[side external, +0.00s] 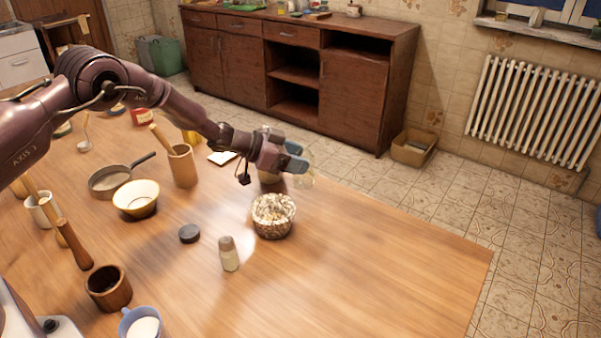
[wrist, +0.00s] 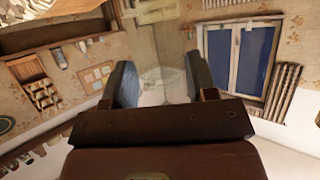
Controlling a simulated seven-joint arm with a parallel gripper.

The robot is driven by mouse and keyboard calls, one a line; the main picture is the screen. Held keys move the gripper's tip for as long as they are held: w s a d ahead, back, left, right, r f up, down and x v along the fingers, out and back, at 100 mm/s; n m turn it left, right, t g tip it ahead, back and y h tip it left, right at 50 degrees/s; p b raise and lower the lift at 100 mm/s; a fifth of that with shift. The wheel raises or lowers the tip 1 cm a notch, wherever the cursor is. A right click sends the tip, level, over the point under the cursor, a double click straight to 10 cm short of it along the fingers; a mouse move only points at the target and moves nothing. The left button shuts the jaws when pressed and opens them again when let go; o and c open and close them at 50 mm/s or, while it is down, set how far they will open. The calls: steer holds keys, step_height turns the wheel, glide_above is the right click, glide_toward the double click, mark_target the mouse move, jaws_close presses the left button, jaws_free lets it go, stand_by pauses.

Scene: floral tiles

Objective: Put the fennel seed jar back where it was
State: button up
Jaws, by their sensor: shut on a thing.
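My gripper (side external: 296,158) is shut on a clear glass jar (side external: 305,178), held above the far side of the wooden table. The glass is see-through, so its edges and contents are hard to make out; I cannot tell whether it holds fennel seeds. In the wrist view the jar (wrist: 161,86) shows faintly between the two fingers (wrist: 161,84). A small capped jar (side external: 229,254) with pale contents stands upright on the table, apart from my gripper.
A speckled bowl (side external: 273,218) with pale contents stands just below and in front of my gripper. A dark round lid (side external: 189,233), yellow bowl (side external: 136,197), pan (side external: 110,180) and wooden holder (side external: 183,166) stand to the left. The table's right part (side external: 400,255) is clear.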

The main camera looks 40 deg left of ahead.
steer(key=shift+w+f, duration=0.75)
steer(key=shift+f, duration=0.05)
steer(key=shift+w+f, duration=0.1)
steer(key=shift+f, duration=1.55)
steer(key=shift+f, duration=0.15)
steer(key=o, duration=0.9)
steer(key=shift+c, duration=0.2)
